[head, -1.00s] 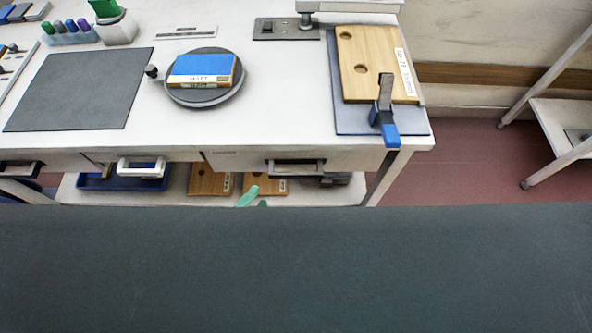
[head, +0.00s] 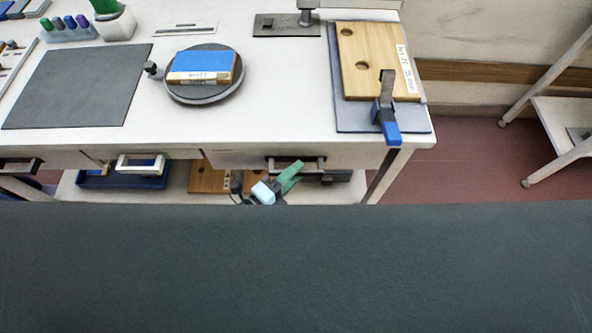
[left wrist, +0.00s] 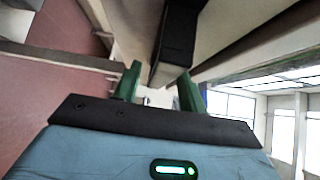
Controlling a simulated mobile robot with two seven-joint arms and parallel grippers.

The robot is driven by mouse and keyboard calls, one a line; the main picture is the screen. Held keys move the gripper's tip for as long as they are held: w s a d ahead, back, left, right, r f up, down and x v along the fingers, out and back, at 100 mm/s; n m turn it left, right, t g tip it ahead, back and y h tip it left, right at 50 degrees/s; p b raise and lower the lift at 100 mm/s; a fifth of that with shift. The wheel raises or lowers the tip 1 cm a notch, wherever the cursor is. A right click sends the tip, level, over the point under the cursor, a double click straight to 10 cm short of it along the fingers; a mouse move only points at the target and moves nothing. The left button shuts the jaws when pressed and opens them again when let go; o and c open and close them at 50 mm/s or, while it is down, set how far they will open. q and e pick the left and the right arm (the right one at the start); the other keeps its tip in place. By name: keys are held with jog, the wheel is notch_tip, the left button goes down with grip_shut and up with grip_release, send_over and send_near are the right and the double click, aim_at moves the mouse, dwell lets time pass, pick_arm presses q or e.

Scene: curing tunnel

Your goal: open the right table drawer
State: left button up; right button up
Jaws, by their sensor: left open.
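The right table drawer (head: 235,158) is a pale front under the right part of the white table, and it looks flush with the table. In the left wrist view, my open green fingers (left wrist: 158,82) point at a dark block that looks like the handle (left wrist: 178,40). I cannot tell whether they touch it. My right gripper is not in view.
On the white table (head: 285,110) are a round turntable (head: 205,95) with a blue-topped block, a dark mat (head: 80,85) and a clamped wooden board (head: 375,60). Another drawer handle (head: 140,163) is to the left. A lower shelf holds a blue tray (head: 95,180) and boards (head: 208,178).

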pick_arm(q)
jog(key=shift+w+d, duration=0.4)
grip_shut()
